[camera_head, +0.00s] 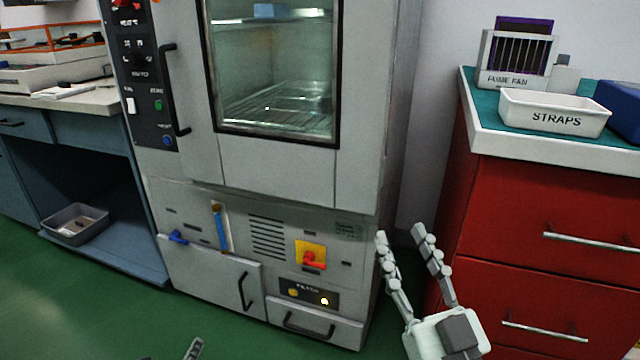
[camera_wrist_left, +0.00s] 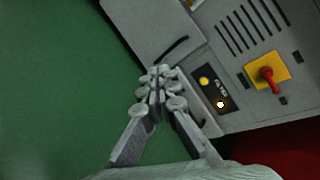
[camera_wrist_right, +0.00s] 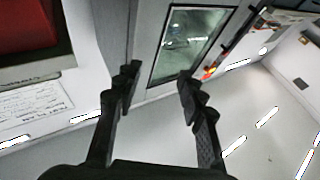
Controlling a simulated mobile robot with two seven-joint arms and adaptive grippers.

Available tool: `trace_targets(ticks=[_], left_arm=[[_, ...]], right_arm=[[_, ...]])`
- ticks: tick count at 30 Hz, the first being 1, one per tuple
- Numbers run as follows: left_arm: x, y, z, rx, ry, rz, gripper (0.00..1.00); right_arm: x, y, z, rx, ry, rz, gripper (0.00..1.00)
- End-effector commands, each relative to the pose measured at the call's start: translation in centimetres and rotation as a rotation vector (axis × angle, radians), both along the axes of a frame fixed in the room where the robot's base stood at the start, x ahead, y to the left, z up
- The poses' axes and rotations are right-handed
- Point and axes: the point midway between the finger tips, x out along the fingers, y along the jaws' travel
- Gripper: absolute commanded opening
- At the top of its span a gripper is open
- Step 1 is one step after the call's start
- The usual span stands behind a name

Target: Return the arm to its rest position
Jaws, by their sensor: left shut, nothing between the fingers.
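My right gripper (camera_head: 400,236) is raised in front of the gap between the grey oven and the red cabinet, fingers pointing up. Its two fingers are apart with nothing between them; the right wrist view shows the same empty gap (camera_wrist_right: 157,82). Only a tip of my left gripper (camera_head: 194,348) shows at the bottom edge of the head view. In the left wrist view the left gripper (camera_wrist_left: 160,75) has its fingers together, holding nothing, in front of the oven's lower panels and green floor.
The grey oven (camera_head: 365,120) with a glass door stands in the middle. A red drawer cabinet (camera_head: 540,210) on the right carries a STRAPS bin (camera_head: 553,121) and a fume fan (camera_head: 515,60). A blue bench (camera_head: 90,135) stands left, with a grey tray (camera_head: 75,224) on its low shelf. Green floor (camera_head: 90,310) is clear.

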Motion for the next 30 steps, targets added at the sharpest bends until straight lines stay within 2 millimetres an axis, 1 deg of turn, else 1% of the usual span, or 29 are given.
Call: trace_targets(ticks=[1, 2, 3, 5, 6, 8, 9, 11, 12, 15, 18, 19, 21, 23, 30], left_arm=[[-1.5, 0.6, 2.4, -0.148, 0.017, 0.136, 0.00], [-2.4, 1.1, 2.9, -0.238, 0.028, 0.223, 0.00], [-3.7, 1.7, 3.6, -0.357, 0.046, 0.341, 0.00], [-6.1, 2.4, 4.2, -0.530, 0.079, 0.517, 0.00], [-7.9, 2.7, 4.5, -0.638, 0.103, 0.633, 0.00], [-10.7, 2.8, 5.0, -0.791, 0.141, 0.805, 0.00], [-12.6, 2.7, 5.3, -0.885, 0.169, 0.914, 0.00], [-15.3, 2.1, 5.7, -1.008, 0.211, 1.067, 0.00], [-17.0, 1.7, 6.0, -1.076, 0.239, 1.159, 0.00], [-20.5, 0.4, 6.8, -1.208, 0.301, 1.346, 0.00], [-22.7, -0.6, 7.4, -1.285, 0.343, 1.468, 0.00], [-23.1, -0.9, 7.5, -1.299, 0.352, 1.491, 0.00], [-23.8, -1.2, 7.6, -1.320, 0.366, 1.528, 0.00], [-24.0, -1.3, 7.6, -1.328, 0.371, 1.542, 0.00], [-24.0, -1.3, 7.5, -1.327, 0.372, 1.543, 0.00]], right_arm=[[1.2, -0.6, -2.3, -0.048, 0.153, -0.020, 0.40], [1.7, -1.1, -4.4, -0.075, 0.246, -0.033, 0.40], [2.1, -1.9, -7.3, -0.112, 0.373, -0.051, 0.40], [1.8, -3.4, -11.7, -0.163, 0.564, -0.079, 0.40], [1.0, -4.5, -14.5, -0.196, 0.688, -0.098, 0.40], [-0.7, -6.4, -18.4, -0.241, 0.872, -0.128, 0.40], [-2.2, -7.7, -20.7, -0.269, 0.990, -0.147, 0.40], [-4.9, -9.6, -23.6, -0.304, 1.155, -0.176, 0.40], [-6.7, -10.7, -25.1, -0.324, 1.253, -0.193, 0.40], [-11.0, -13.0, -27.6, -0.362, 1.457, -0.230, 0.40], [-14.1, -14.4, -29.0, -0.384, 1.590, -0.253, 0.40], [-14.7, -14.7, -29.2, -0.388, 1.617, -0.257, 0.40], [-15.7, -15.1, -29.6, -0.394, 1.657, -0.265, 0.40], [-16.0, -15.3, -29.7, -0.396, 1.672, -0.268, 0.40], [-16.1, -15.3, -29.8, -0.397, 1.674, -0.267, 0.40]])
